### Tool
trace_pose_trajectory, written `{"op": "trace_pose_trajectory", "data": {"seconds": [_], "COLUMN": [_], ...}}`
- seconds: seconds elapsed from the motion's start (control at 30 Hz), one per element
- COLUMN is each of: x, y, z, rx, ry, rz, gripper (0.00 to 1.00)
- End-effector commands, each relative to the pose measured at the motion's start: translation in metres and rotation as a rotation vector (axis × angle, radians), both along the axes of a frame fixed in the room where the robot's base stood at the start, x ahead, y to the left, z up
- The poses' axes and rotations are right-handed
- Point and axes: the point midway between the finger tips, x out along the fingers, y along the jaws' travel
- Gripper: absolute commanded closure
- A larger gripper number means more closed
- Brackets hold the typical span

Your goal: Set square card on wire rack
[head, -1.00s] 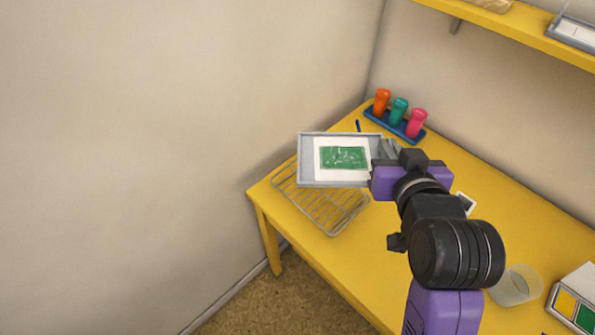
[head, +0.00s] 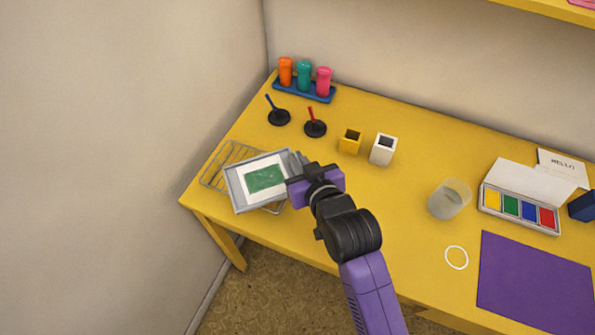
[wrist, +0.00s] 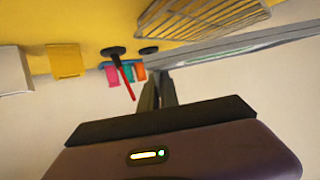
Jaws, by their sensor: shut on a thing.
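My gripper (head: 300,165) is shut on the right rim of a shallow grey tray (head: 233,189). A white card (head: 251,196) with a green print (head: 266,179) lies in the tray. In the wrist view the tray's grey edge (wrist: 245,43) runs right from between my fingers (wrist: 157,92). The wire rack (head: 213,170) lies at the table's left end. The tray overlaps it in the head view and hides much of it; the wrist view shows the rack (wrist: 205,15) apart from the tray.
The wall is close on the left.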

Motion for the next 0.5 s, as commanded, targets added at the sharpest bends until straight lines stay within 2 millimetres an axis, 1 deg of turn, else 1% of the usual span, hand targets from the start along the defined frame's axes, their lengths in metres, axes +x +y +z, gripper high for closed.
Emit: {"op": "trace_pose_trajectory", "data": {"seconds": [0.17, 0.33, 0.4, 0.5], "x": [0.000, 0.000, 0.000, 0.000], "y": [0.000, 0.000, 0.000, 0.000], "z": [-0.014, -0.039, -0.045, -0.048], "rx": [0.000, 0.000, 0.000, 0.000], "ry": [0.001, 0.001, 0.000, -0.001], "rz": [0.000, 0.000, 0.000, 0.000], "gripper": [1.00, 1.00, 1.00, 1.00]}}
